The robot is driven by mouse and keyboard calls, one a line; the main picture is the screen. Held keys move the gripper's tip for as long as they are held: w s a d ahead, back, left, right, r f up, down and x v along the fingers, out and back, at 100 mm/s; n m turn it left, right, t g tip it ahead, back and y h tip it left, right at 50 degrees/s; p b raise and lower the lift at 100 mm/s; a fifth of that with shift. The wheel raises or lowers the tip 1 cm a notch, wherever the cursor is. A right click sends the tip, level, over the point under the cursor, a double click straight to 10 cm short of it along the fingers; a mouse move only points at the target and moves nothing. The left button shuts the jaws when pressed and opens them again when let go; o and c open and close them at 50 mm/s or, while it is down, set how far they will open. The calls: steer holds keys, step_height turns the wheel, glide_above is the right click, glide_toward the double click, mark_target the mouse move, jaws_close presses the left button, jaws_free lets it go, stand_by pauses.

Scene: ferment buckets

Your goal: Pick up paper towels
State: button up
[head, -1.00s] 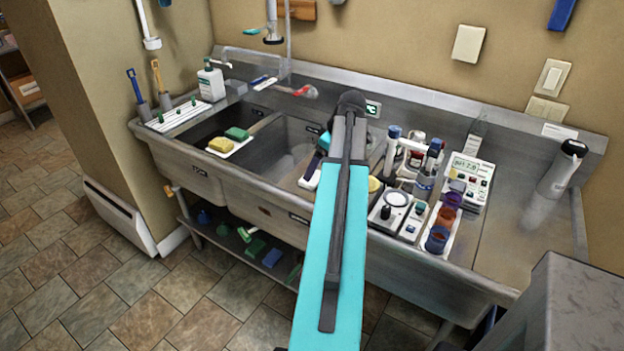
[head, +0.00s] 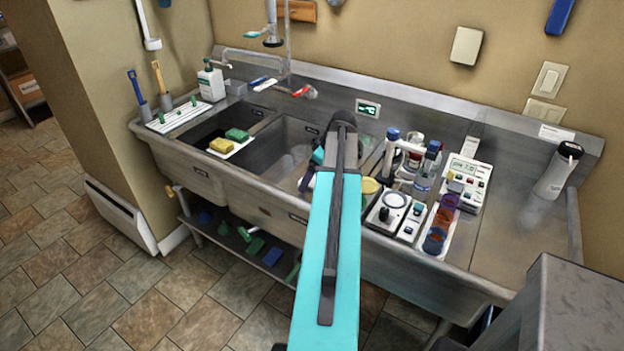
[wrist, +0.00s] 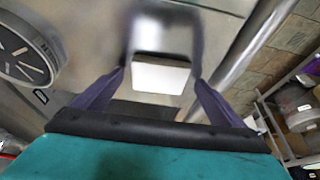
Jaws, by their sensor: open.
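My gripper (wrist: 160,76) is open in the wrist view, with its two dark purple fingers spread. A flat white block (wrist: 161,77), possibly the paper towels, shows between the fingertips. I cannot tell whether the fingers touch it, and its lower edge borders a dark area. In the head view my teal arm reaches over the middle of the sink unit and hides most of the gripper and what lies beneath it. No plainly recognisable paper towels show in the head view.
The steel sink unit (head: 256,200) has a crowded right drainboard: a dial device (head: 388,212), orange and purple cups (head: 435,240), a meter (head: 470,178), several bottles, and a white flask (head: 558,170). Sponges (head: 228,141) lie at the left basin. A round dial (wrist: 25,50) is left of my gripper.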

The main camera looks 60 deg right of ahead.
mark_target(314, 178)
stand_by(0.5)
steer(key=c, duration=1.1)
steer(key=shift+r, duration=0.2)
step_height(314, 178, up, 10)
steer(key=b, duration=0.2)
steer(key=shift+f+b, duration=0.2)
steer(key=shift+b, duration=0.2)
